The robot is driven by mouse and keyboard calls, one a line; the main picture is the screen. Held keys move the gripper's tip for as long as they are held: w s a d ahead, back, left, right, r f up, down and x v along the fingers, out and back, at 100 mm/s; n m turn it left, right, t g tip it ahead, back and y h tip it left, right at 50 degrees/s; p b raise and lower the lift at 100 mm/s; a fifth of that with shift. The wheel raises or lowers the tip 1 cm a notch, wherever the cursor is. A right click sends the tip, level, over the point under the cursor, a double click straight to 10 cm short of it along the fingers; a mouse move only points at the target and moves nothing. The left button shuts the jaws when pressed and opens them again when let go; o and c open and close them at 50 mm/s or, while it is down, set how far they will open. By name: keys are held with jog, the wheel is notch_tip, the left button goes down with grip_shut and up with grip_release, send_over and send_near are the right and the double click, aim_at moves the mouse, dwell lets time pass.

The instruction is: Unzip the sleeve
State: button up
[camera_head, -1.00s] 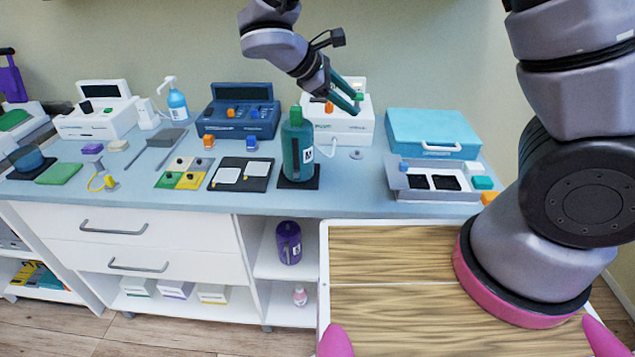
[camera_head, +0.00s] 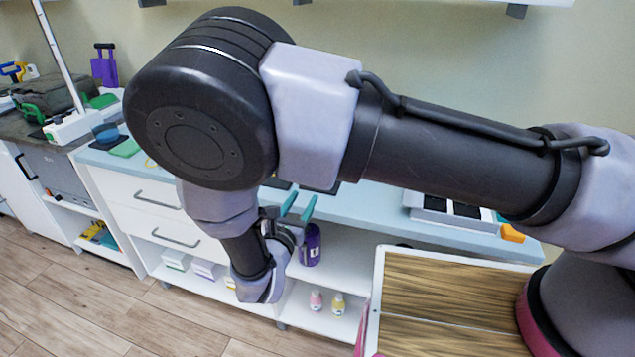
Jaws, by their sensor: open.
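My gripper (camera_head: 299,206) is in the middle of the view, low at the counter's front edge. Its two teal fingers point up, apart, with nothing seen between them. No sleeve with a zip can be made out for certain. A dark grey-green bag-like thing (camera_head: 52,94) with green parts lies on the far-left counter, well away from my gripper. I cannot tell if it is the sleeve. My arm hides most of the blue countertop and what stands there.
A purple bottle (camera_head: 311,246) stands on the open shelf just right of my gripper. A grey tray (camera_head: 440,212) lies on the right of the counter, near an orange block (camera_head: 510,232). White drawers (camera_head: 150,196) are at left. The wooden floor (camera_head: 110,305) in front is clear.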

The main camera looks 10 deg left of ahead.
jog(key=w, duration=0.9)
jog(key=shift+d, duration=0.35)
grip_shut()
dwell(0.9)
